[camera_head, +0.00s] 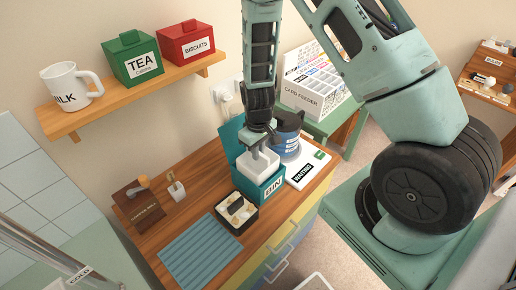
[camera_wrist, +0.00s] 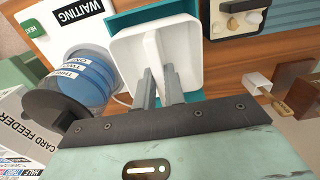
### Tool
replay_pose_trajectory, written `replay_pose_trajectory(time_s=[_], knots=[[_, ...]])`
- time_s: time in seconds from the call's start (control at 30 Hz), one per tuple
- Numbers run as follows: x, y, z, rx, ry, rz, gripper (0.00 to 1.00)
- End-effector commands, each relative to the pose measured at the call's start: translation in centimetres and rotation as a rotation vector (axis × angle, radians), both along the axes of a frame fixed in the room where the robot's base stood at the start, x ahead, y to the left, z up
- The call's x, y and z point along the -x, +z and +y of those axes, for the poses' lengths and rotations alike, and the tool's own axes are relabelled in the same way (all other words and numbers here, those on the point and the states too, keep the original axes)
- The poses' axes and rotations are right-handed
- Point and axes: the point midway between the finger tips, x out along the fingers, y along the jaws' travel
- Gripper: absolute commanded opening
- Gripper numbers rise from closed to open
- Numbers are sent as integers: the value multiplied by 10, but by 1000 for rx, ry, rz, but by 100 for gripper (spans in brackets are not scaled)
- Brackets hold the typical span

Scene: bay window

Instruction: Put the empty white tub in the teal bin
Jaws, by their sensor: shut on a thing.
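The white tub (camera_head: 258,172) is at the mouth of the teal bin (camera_head: 270,189), upright and looking empty. My gripper (camera_head: 259,152) comes down from above and is shut on the tub. In the wrist view, my gripper's fingers (camera_wrist: 160,88) sit on either side of a white ridge across the middle of the tub (camera_wrist: 126,62). The teal bin (camera_wrist: 152,16) shows around and behind the tub there. The bin's inside is mostly hidden, and I cannot tell how deep the tub sits or whether it touches the bin.
A blue banded canister (camera_head: 287,145) and a white WAITING board (camera_head: 311,166) are close right of the bin. A black tray (camera_head: 233,225) with pieces stands in front. A blue ribbed mat (camera_head: 200,252), a coffee mill (camera_head: 137,208) and a small white holder (camera_head: 176,190) are leftward.

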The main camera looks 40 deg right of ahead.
Motion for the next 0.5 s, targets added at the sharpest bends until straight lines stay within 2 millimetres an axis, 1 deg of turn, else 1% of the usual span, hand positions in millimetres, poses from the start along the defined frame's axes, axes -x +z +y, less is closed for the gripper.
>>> replay_pose_trajectory(time_s=[0.03, 0.2, 0.33, 0.5], knots=[[0, -14, 0, 0, 0, 0, 0], [0, -37, 0, 0, -1, 0, 0], [0, -52, 0, -1, -1, 1, 0], [0, -63, 0, 0, -1, 0, 0]])
